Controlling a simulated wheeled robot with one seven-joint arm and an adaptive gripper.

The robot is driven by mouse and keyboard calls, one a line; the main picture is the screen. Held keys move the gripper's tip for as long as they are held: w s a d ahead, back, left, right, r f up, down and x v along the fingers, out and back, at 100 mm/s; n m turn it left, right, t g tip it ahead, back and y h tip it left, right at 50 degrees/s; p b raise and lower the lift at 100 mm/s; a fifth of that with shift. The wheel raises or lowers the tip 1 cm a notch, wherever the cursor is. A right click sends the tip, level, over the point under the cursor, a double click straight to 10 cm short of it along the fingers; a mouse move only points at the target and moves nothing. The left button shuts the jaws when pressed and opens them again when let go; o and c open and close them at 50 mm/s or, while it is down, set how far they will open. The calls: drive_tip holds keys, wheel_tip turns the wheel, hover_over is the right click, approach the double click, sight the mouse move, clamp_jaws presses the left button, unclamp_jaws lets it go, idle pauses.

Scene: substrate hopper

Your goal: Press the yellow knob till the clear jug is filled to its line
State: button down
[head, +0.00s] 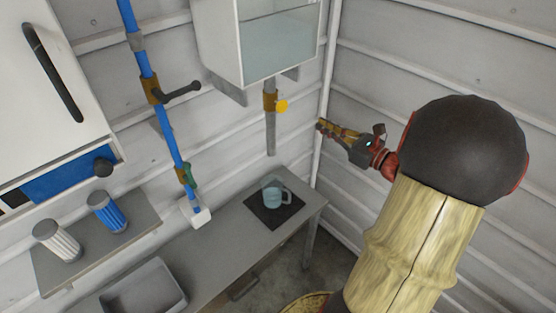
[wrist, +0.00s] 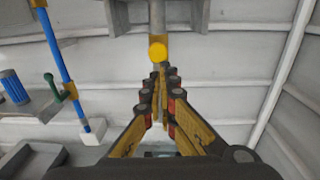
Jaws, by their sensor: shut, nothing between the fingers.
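The yellow knob (head: 281,106) sticks out of a brass valve on the grey pipe (head: 270,135) below the wall tank (head: 278,45). In the wrist view the knob (wrist: 157,51) lies just beyond my fingertips. My gripper (head: 320,125) is shut and empty, to the right of the knob in the head view, with a gap between them. The clear jug (head: 273,194) stands upright on a dark mat (head: 262,217) under the pipe's open end. It looks bluish inside; its line and exact level are too small to tell. My fingers mostly hide it in the wrist view.
The grey bench (head: 228,240) carries the jug's mat and a grey basin (head: 145,291). A blue pipe (head: 163,120) with a dark lever stands at left. A shelf (head: 140,225) holds a blue and a white ribbed container. The air around the knob looks clear.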

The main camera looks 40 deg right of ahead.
sight(285, 107)
drive_tip(key=shift+s+d+f+t+p, duration=0.15)
drive_tip(key=shift+s+f+t+p, duration=0.15)
drive_tip(key=shift+s+f+p, duration=0.35)
drive_tip(key=shift+r, duration=0.1)
drive_tip(key=w+p, duration=0.1)
drive_tip(key=w, duration=0.3)
drive_tip(key=w+a+p, duration=0.1)
drive_tip(key=w, duration=0.4)
drive_tip(key=w+p, duration=0.1)
drive_tip(key=w, duration=0.3)
drive_tip(key=shift+w+a+r, duration=0.2)
drive_tip(key=shift+a+r, duration=0.1)
drive_tip(key=shift+a, duration=0.05)
drive_tip(key=shift+w, duration=0.3)
